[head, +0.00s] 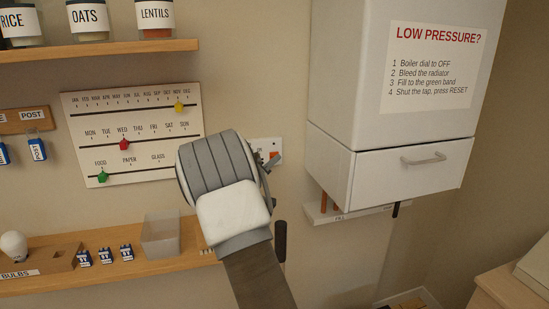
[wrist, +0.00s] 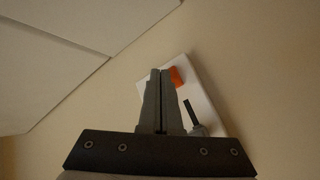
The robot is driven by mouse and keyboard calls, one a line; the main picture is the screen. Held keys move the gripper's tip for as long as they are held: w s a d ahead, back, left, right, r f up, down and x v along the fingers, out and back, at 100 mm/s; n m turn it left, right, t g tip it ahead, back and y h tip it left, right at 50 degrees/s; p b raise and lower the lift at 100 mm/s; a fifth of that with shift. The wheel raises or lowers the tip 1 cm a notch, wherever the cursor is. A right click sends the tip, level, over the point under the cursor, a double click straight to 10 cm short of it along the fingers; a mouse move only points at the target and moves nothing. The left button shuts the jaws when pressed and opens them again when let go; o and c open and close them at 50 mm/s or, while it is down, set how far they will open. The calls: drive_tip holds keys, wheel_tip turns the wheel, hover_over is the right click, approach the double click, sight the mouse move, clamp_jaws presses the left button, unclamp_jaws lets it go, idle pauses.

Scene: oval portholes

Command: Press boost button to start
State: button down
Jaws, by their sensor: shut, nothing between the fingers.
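A white switch plate (head: 264,145) is on the wall, partly hidden behind my arm in the head view. It has an orange button (head: 275,155) near its right side. In the wrist view the plate (wrist: 205,98) is tilted, and the orange button (wrist: 177,77) shows just right of my fingertips. A small dark lever with a grey round base (wrist: 192,118) is lower on the plate. My gripper (wrist: 160,72) is shut and empty, its tips over the plate's edge beside the button. I cannot tell whether they touch it. In the head view my gripper (head: 270,161) shows only in part.
A white boiler cabinet (head: 385,165) stands right of the plate, close to my gripper. A calendar board (head: 135,135) hangs at the left. A lower shelf (head: 110,272) holds a clear box (head: 161,238) and small blue packs. An upper shelf (head: 120,50) holds jars.

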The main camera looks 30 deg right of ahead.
drive_tip(key=shift+w+d, duration=0.1)
drive_tip(key=shift+w, duration=0.25)
idle(0.3)
drive_tip(key=shift+s, duration=0.1)
drive_tip(key=shift+s+a, duration=0.25)
drive_tip(key=shift+s, duration=0.45)
drive_tip(key=shift+s+a, duration=0.2)
drive_tip(key=shift+s, duration=0.6)
drive_tip(key=shift+s+a, duration=0.2)
drive_tip(key=shift+s, duration=0.6)
drive_tip(key=shift+s+a, duration=0.2)
drive_tip(key=shift+s, duration=0.6)
